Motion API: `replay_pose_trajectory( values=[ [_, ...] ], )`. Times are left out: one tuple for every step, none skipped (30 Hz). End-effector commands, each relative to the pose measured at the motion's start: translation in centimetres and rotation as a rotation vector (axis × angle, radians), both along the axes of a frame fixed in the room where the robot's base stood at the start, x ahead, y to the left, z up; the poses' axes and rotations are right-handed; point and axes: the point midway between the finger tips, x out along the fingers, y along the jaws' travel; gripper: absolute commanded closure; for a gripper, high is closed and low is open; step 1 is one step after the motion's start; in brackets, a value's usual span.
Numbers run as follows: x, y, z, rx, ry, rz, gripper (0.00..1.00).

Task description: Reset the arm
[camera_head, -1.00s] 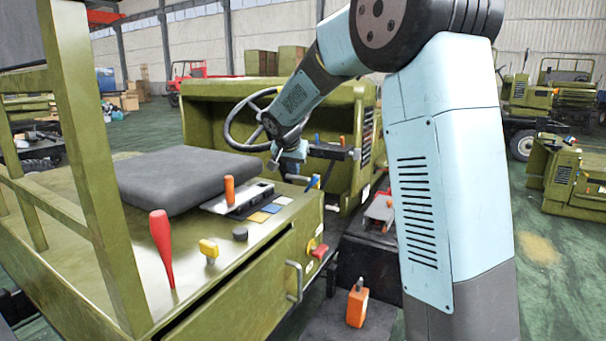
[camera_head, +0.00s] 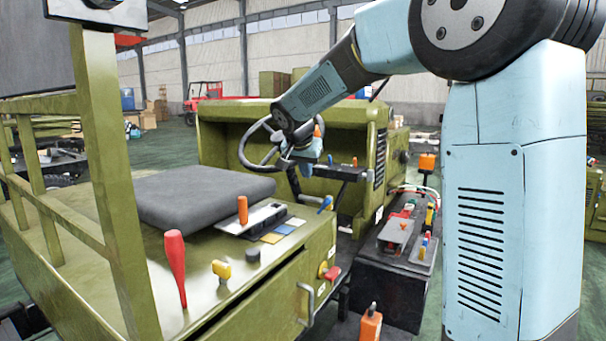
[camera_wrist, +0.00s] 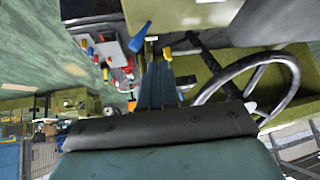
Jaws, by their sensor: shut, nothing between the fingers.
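My arm (camera_head: 320,88) reaches in from the right over an olive-green vehicle cab. My gripper (camera_head: 308,154) is small in the head view, beside the right rim of the dark steering wheel (camera_head: 245,152). In the wrist view my gripper (camera_wrist: 158,85) is shut and empty, and the steering wheel (camera_wrist: 291,75) is to its right. The head view does not show clearly whether the gripper touches the wheel.
A grey seat (camera_head: 200,197) and a red lever (camera_head: 175,268) are on the vehicle's deck. An orange-handled lever (camera_head: 242,208) stands beside the seat. A black control box (camera_head: 390,290) with pedals and small levers lies right of the deck. Open floor (camera_head: 160,150) shows behind.

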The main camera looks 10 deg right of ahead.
Motion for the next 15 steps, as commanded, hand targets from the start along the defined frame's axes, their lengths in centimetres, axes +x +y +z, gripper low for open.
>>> replay_pose_trajectory(
  values=[
    [-0.2, -0.1, 0.1, 0.000, 0.001, 0.001, 1.00],
    [-0.4, -0.3, 0.1, 0.000, 0.002, 0.003, 1.00],
    [-0.8, -0.5, 0.3, 0.000, 0.004, 0.007, 1.00],
    [-1.2, -0.8, 0.4, -0.001, 0.008, 0.010, 1.00],
    [-1.8, -1.0, 0.5, -0.002, 0.011, 0.015, 1.00],
    [-2.6, -1.5, 0.7, -0.002, 0.017, 0.023, 1.00],
    [-3.3, -1.8, 0.8, -0.002, 0.023, 0.031, 1.00],
    [-4.1, -2.2, 0.9, -0.003, 0.029, 0.039, 1.00],
    [-5.2, -2.7, 1.0, -0.004, 0.037, 0.050, 1.00],
    [-6.1, -3.1, 1.2, -0.005, 0.043, 0.060, 1.00],
    [-6.9, -3.4, 1.2, -0.006, 0.049, 0.071, 1.00],
    [-8.0, -3.9, 1.3, -0.006, 0.058, 0.083, 1.00],
    [-8.8, -4.3, 1.3, -0.007, 0.063, 0.092, 1.00],
    [-9.7, -4.5, 1.3, -0.008, 0.068, 0.102, 1.00],
    [-10.8, -4.9, 1.4, -0.008, 0.075, 0.116, 1.00]
  ],
)
